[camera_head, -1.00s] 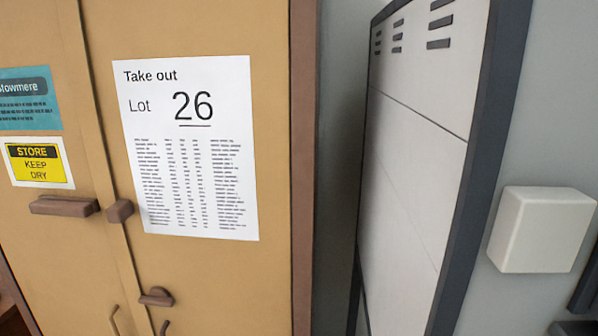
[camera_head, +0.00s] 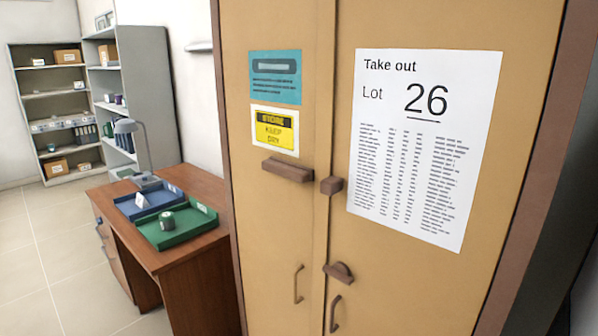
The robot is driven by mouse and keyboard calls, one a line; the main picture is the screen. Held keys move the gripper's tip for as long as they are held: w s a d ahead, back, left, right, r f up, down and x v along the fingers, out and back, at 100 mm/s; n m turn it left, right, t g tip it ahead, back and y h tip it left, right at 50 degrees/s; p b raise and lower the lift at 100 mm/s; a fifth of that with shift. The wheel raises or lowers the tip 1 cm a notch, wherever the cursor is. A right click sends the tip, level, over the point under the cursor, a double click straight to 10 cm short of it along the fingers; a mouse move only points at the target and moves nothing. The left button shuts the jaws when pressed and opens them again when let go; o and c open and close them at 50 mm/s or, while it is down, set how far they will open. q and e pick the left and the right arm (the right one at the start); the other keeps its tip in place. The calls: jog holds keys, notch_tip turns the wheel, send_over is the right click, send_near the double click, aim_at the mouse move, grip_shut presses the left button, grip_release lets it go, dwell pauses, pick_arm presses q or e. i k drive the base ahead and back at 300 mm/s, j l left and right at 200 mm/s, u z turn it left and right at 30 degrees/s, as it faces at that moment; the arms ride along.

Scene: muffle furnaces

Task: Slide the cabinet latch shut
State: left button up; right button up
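The tan two-door cabinet (camera_head: 315,215) fills the middle and right of the head view, its doors closed. The brown latch bar (camera_head: 287,169) sits on the left door, left of the seam. A brown catch block (camera_head: 331,186) sits on the right door beside the seam, with a small gap between it and the bar. Lower on the right door is a brown turn knob (camera_head: 339,272). Two curved handles, a left one (camera_head: 298,284) and a right one (camera_head: 335,314), are below. Neither of my grippers is in view.
Grey shelves (camera_head: 22,110) stand behind. The tiled floor (camera_head: 50,260) at left is clear.

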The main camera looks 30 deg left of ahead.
aim_at(300, 177)
jog(key=u, duration=1.1)
